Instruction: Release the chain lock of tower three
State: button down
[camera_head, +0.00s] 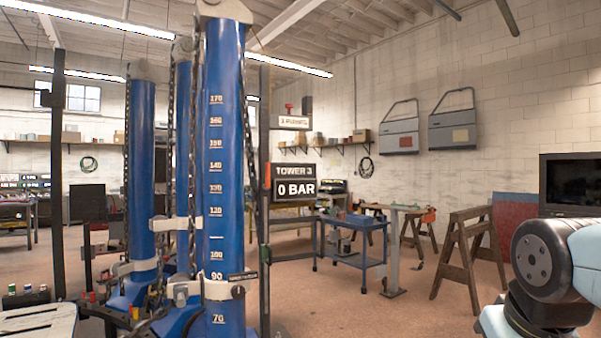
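A tall blue tower (221,170) with a white height scale stands nearest me, left of centre. A sign (295,185) just to its right reads "TOWER 3" and "0 BAR". A dark chain (249,150) hangs along the tower's right side, and another chain (194,130) hangs along its left. A pale collar (212,290) grips the tower between the 70 and 90 marks. It carries a dark round knob (238,292), and a small black label (242,276) sits above it. I cannot tell which part is the chain lock or how it is set. My gripper is out of view; only an arm joint shows at lower right.
More blue towers (142,170) with chains stand behind on the left. A blue cart (352,240), a wooden sawhorse (463,250) and a monitor (570,183) stand right. The floor between is open.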

aim_at(265, 187)
jog(key=u, duration=0.25)
jog(key=i, duration=0.95)
jog(key=u, duration=0.5)
